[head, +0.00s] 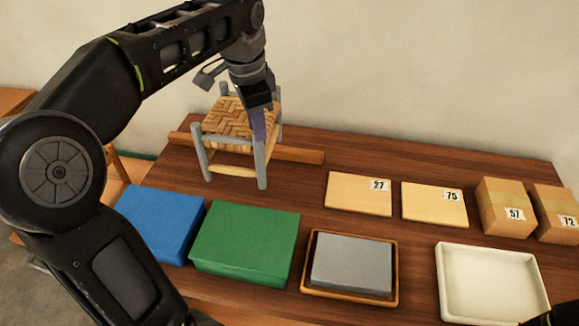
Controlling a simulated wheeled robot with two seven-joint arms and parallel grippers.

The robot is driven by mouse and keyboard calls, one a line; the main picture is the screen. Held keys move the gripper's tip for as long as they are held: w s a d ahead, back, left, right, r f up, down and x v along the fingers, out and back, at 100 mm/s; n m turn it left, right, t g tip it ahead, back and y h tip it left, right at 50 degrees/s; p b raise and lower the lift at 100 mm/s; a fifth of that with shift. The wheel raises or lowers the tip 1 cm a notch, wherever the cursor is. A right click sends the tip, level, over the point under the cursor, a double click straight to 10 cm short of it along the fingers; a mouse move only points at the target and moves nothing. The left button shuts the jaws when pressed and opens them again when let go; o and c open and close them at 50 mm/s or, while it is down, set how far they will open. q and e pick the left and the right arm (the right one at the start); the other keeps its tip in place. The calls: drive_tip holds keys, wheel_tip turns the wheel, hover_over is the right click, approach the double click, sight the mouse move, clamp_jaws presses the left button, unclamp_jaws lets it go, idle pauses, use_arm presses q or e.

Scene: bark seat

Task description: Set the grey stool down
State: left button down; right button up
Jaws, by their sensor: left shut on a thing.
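The grey stool (228,118) has a woven straw-coloured seat, grey legs and a pale lower rung. It is upright, over the back left part of the brown table (410,240). My left gripper (263,115) comes down from above at its right side and is shut on it. The gripper hides part of the stool's right side. I cannot tell whether the leg ends touch the table or hang just above it. My right gripper is not in view; only a dark piece of me shows at the bottom right corner.
A low wooden strip (300,155) runs behind the stool's front legs. Blue (160,222) and green (245,243) boxes stand in front. A grey block (352,263) lies in a wooden tray (310,288). A white tray (441,270) and several numbered cartons (357,195) are at right.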

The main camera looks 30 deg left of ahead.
sight(259, 155)
use_arm(q)
drive_tip(key=shift+f, duration=2.75)
drive_tip(key=shift+f+p, duration=0.35)
drive_tip(key=shift+f, duration=1.55)
drive_tip(key=c, duration=1.3)
unclamp_jaws()
drive_tip(key=shift+r, duration=0.15)
drive_tip(key=r, duration=0.4)
drive_tip(key=s+r, duration=0.1)
drive_tip(key=r, duration=0.2)
drive_tip(key=s+r, duration=0.1)
drive_tip(key=r, duration=0.3)
drive_tip(key=shift+d+r, duration=0.2)
drive_tip(key=shift+r, duration=0.1)
drive_tip(key=shift+o, duration=0.5)
